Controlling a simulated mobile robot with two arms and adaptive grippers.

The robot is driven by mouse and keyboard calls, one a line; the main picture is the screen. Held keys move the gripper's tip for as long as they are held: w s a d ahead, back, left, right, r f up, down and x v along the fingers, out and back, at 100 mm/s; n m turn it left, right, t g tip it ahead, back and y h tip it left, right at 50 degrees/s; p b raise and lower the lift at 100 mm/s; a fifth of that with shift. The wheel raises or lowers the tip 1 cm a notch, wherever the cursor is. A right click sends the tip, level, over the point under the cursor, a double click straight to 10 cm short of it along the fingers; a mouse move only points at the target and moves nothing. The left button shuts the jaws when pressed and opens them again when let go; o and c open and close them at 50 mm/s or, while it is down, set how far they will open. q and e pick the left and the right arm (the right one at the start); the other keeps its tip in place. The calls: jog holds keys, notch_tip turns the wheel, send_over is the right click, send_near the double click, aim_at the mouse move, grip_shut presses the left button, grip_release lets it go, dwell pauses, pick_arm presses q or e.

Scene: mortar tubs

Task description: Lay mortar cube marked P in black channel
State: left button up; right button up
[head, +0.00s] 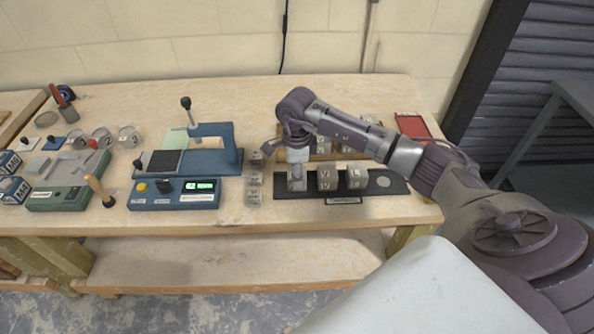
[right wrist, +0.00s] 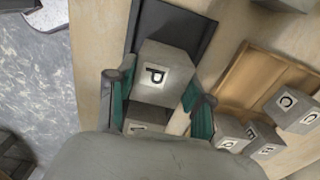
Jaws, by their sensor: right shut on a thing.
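The grey mortar cube marked P (right wrist: 163,74) is between the fingers of my right gripper (right wrist: 158,102), which is shut on it. In the head view the right gripper (head: 297,172) points down over the left part of the black channel (head: 282,191). The held cube (head: 297,185) is over or in the channel; I cannot tell whether it touches the floor. Two cubes (head: 328,179) (head: 357,177) stand in the channel to its right. The channel's empty end (right wrist: 172,28) shows past the P cube in the wrist view. My left gripper is not in view.
A wooden tray (right wrist: 240,85) with lettered cubes lies behind the channel. A red tray (head: 413,126) lies at the back right. The table's front edge is close to the channel.

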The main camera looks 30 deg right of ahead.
jog(key=shift+f, duration=0.15)
jog(key=o, duration=1.4)
jog(key=shift+r, duration=0.35)
notch_tip(320, 180, up, 12)
jog(key=b, duration=0.3)
jog(key=shift+f, duration=0.15)
